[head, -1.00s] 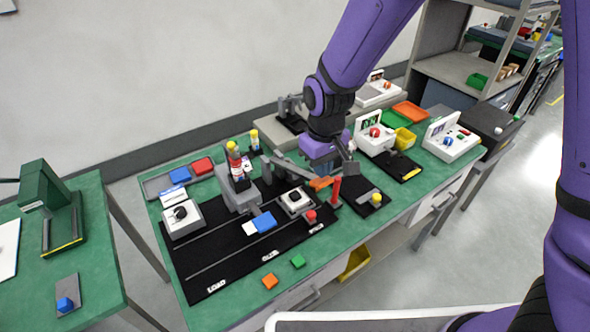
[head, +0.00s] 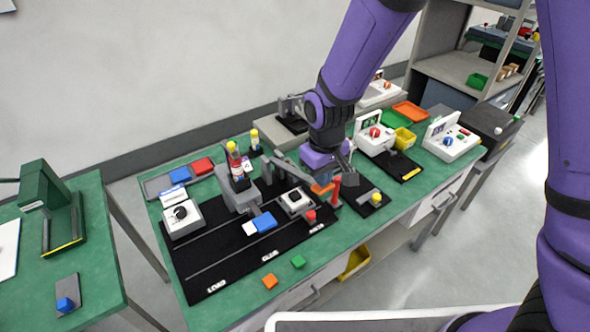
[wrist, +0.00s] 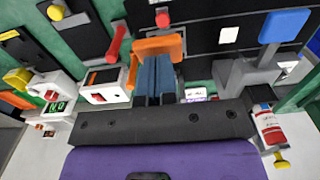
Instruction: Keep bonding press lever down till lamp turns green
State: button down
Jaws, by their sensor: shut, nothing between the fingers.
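The bonding press appears to be the grey-armed device at the HOLD end of the black mat (head: 215,262). Its orange lever end (head: 322,189) lies right under my gripper (head: 326,177). In the wrist view my gripper (wrist: 158,66) is shut, with its blue-grey fingers against or just over the orange lever (wrist: 160,47); I cannot tell contact for certain. A red dome (head: 310,215) sits by the HOLD label and also shows in the wrist view (wrist: 162,18). It may be the lamp; it looks red.
A grey glue stand with a red-and-white bottle (head: 236,163) and a blue pad (head: 264,222) stands left of my gripper. The bench front holds small orange (head: 270,282) and green (head: 298,262) blocks.

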aim_at(326, 191)
jog(key=shift+s+d+f, duration=0.15)
jog(key=shift+s+f, duration=0.05)
jog(key=shift+f, duration=0.45)
jog(key=shift+s+d+f, duration=0.15)
jog(key=shift+s+f, duration=0.05)
jog(key=shift+f, duration=0.5)
jog(key=shift+s+d+f, duration=0.1)
jog(key=shift+s+f, duration=0.1)
jog(key=shift+f, duration=0.65)
jog(key=shift+s+d+f, duration=0.1)
jog(key=shift+s+f, duration=0.05)
jog(key=shift+f, duration=0.85)
jog(key=shift+s+d+f, duration=0.1)
jog(key=shift+f, duration=1.65)
